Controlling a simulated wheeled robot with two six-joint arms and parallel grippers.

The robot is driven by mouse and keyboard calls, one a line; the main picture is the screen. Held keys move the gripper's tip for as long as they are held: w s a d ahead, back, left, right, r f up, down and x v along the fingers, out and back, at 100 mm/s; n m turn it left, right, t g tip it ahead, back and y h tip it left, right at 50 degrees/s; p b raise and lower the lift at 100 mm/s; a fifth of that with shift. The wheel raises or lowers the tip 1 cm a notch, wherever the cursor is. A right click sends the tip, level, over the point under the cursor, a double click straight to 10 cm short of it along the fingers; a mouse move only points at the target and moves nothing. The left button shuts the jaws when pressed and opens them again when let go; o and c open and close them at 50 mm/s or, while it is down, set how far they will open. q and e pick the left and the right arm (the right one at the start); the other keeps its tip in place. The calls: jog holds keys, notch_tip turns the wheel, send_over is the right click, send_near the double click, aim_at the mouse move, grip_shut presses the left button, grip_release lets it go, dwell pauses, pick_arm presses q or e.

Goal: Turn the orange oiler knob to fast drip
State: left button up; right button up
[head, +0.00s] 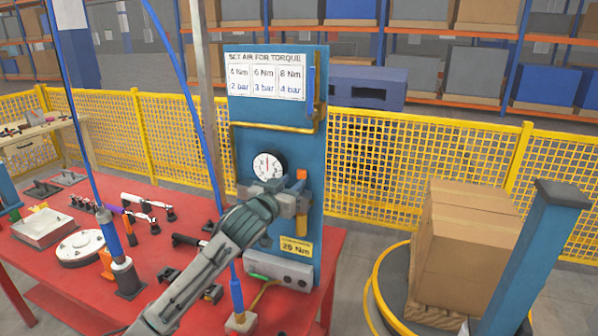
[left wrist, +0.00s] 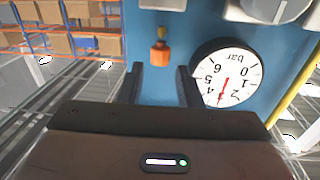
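The orange oiler knob (head: 301,174) is on the blue panel (head: 291,118), right of the pressure gauge (head: 268,165). In the left wrist view, which shows the panel upside down, the orange knob (left wrist: 160,53) sits on a brass-coloured stem. My left gripper (head: 274,205) is in front of the panel, left of and lower than the knob in the head view. In the left wrist view its two fingers (left wrist: 159,78) are apart with nothing between them. The knob shows just beyond the gap, apart from the fingers. The knob's setting marks cannot be read. My right gripper is in neither view.
The gauge (left wrist: 226,76) is close beside one finger. A red table (head: 190,220) holds several tools and parts. A grey box (head: 280,268) is at the panel's foot. Stacked cartons (head: 465,250) and a blue post (head: 530,260) stand at right. Yellow fencing (head: 410,175) runs behind.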

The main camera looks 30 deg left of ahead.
aim_at(300, 176)
pick_arm(q)
jog(key=w, duration=0.2)
jog(key=w+p, duration=0.1)
jog(key=w, duration=0.1)
jog(key=shift+a+r, duration=0.2)
jog(key=shift+w+a+f, duration=0.1)
jog(key=shift+w+f, duration=0.1)
jog(key=shift+w, duration=0.3)
grip_shut()
jog(key=shift+y, duration=0.3)
